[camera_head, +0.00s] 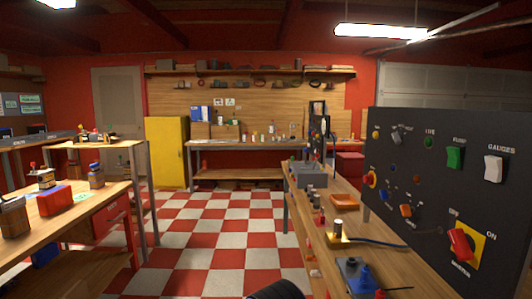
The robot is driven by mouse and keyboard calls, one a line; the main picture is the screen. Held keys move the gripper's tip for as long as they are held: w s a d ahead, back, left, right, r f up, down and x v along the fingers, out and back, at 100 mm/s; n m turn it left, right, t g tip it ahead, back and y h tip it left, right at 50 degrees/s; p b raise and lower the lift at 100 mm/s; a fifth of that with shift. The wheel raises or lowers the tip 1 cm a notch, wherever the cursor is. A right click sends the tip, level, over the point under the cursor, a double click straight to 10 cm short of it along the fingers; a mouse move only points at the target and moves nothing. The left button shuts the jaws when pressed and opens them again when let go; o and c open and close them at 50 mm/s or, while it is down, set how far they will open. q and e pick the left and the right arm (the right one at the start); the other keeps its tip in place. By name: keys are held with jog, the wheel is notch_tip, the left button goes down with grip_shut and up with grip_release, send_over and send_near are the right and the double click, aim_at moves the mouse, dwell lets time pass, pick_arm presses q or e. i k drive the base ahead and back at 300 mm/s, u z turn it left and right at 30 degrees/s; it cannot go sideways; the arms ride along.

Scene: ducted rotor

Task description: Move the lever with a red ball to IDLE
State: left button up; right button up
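I cannot make out for sure a lever with a red ball or an IDLE label. A small device with a red tip (33,165) stands on the left bench, too small to tell whether it is a lever. On the black control panel (385,215) at the right, a red switch handle (460,243) sits on a yellow plate, with OFF and ON marked around it. Neither of my grippers can be seen. A dark rounded part at the bottom edge is cut off, and I cannot tell what it is.
The right bench (328,262) holds a grey box (310,174), an orange tray (344,201) and a blue device (358,275). The left bench (88,203) carries a red box (54,200). The checkered floor (215,235) between the benches is clear.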

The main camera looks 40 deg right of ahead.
aim_at(318, 155)
jog(key=u, duration=0.1)
jog(key=i, duration=1.2)
jog(key=z, duration=0.8)
jog(key=i, duration=0.95)
jog(key=z, duration=1.25)
jog(key=i, duration=0.35)
jog(key=z, duration=0.25)
